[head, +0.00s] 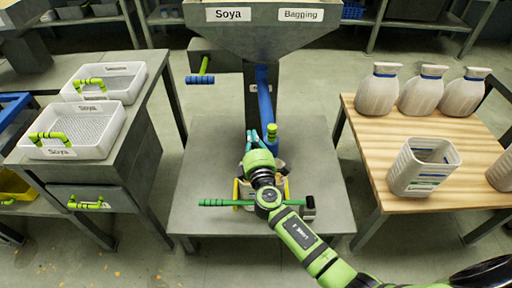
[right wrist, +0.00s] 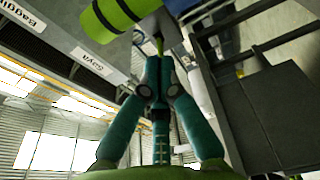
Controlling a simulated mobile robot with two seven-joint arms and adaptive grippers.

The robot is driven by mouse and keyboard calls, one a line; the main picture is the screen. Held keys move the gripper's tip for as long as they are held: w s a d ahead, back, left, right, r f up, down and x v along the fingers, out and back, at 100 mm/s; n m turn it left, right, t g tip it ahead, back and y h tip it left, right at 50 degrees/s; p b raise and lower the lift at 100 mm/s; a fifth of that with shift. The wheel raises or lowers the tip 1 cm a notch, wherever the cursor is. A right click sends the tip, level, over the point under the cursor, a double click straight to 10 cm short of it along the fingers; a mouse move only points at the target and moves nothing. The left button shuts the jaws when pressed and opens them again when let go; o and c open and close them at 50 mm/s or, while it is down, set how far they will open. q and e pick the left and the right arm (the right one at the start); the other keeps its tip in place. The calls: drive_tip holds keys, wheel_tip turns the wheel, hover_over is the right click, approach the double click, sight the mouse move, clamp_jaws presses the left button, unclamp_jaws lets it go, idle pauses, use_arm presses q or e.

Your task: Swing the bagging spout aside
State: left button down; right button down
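The bagging spout (head: 264,92) is a blue tube running down in front of the grey column, below the "Bagging" label. A lime-green grip (head: 271,132) is at its lower end. My right gripper (head: 251,136) has teal fingers and is close beside this grip, just left of it. In the right wrist view, the fingertips (right wrist: 158,66) are close together, with a thin green part in line with the gap between them. A lime-green cylinder (right wrist: 118,16) is just beyond. Whether the fingers grip anything is unclear. My left gripper is not in view.
A grey hopper (head: 262,42) labelled "Soya" and "Bagging" stands above a grey platform (head: 205,150). A green bar (head: 228,202) and a partly hidden container are under my arm. White trays (head: 75,130) are left; a wooden table (head: 380,200) with white containers is right.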

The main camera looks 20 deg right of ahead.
sight(264, 134)
drive_tip(key=d, duration=0.1)
drive_tip(key=d+p, duration=0.1)
drive_tip(key=d, duration=0.1)
drive_tip(key=shift+w+d, duration=0.1)
drive_tip(key=shift+w, duration=0.3)
drive_tip(key=shift+d, duration=0.15)
